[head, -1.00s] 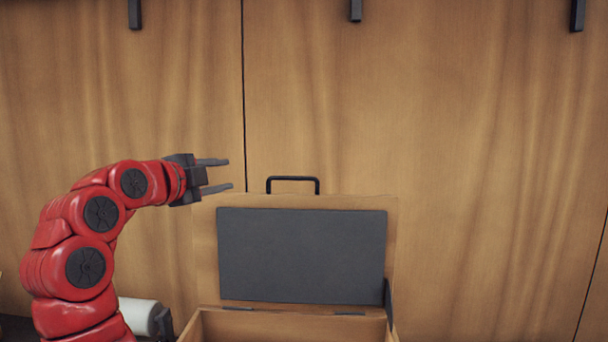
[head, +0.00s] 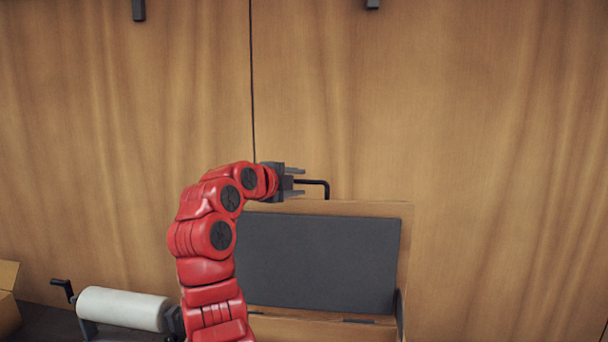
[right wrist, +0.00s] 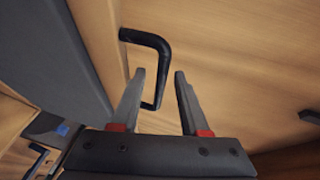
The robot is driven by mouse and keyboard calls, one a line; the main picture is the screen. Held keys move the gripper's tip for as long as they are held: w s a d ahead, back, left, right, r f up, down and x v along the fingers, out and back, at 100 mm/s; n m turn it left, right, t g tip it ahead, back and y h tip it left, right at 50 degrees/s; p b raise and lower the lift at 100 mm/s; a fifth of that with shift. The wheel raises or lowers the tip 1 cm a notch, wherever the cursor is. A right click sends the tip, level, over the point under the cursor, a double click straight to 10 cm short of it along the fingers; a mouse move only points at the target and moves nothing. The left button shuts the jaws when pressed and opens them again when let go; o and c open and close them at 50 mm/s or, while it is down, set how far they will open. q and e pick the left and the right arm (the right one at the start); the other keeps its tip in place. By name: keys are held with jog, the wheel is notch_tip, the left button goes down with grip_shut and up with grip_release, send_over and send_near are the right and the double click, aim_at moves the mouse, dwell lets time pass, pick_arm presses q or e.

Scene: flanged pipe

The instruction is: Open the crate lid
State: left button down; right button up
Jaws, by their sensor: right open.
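The crate lid (head: 318,258) stands raised, nearly upright, at the back of the crate (head: 300,330), with its dark inner panel facing me. The black lid handle (head: 320,182) sticks up from its top edge. My right gripper (head: 304,181) is open at the left part of the handle. In the right wrist view the handle (right wrist: 160,46) passes into the gap between the open fingers (right wrist: 160,73), closer to the left finger. I cannot tell whether they touch. My arm hides the lid's left edge. My left gripper is not in view.
A white roll (head: 122,308) on a stand with a dark crank lies left of my arm. Part of a cardboard-coloured box (head: 8,300) shows at the far left. A wooden wall (head: 480,120) stands behind the crate. The space right of the lid is clear.

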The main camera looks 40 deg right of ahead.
jog(key=x, duration=0.3)
jog(key=shift+d+f+p, duration=0.15)
jog(key=shift+d+p, duration=0.2)
jog(key=shift+p, duration=0.05)
jog(key=shift+a, duration=0.1)
jog(key=shift+c, duration=0.2)
grip_shut()
dwell(0.9)
